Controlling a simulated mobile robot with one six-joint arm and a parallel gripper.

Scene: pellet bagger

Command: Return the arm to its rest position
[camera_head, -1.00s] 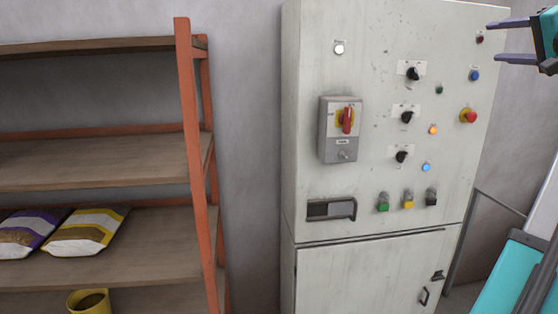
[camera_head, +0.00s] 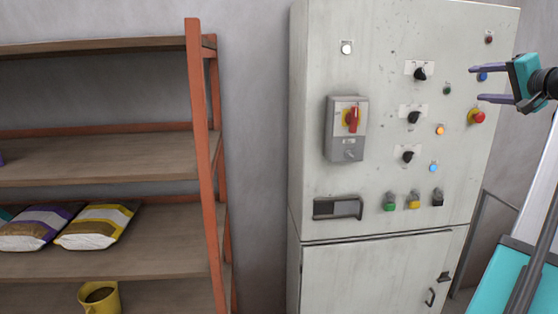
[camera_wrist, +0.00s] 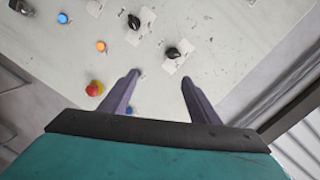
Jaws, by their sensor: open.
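My gripper (camera_head: 480,84) is at the upper right in the head view, in front of the control cabinet (camera_head: 380,270). Its two purple fingers are apart and point left, with nothing between them. In the wrist view my gripper (camera_wrist: 156,92) shows both fingers spread and empty in front of the cabinet face (camera_wrist: 215,60). The red emergency button (camera_head: 477,117) is just below the lower finger in the head view. A blue button (camera_head: 483,77) is partly seen between the fingers. I cannot tell the exact gap between fingers and panel.
The cabinet carries a red rotary switch (camera_head: 352,119), several black knobs and coloured lamps. An orange-framed shelf (camera_head: 205,160) stands at left with bags (camera_head: 97,225) and a yellow bucket (camera_head: 100,298). A grey rail (camera_head: 477,225) is right of the cabinet.

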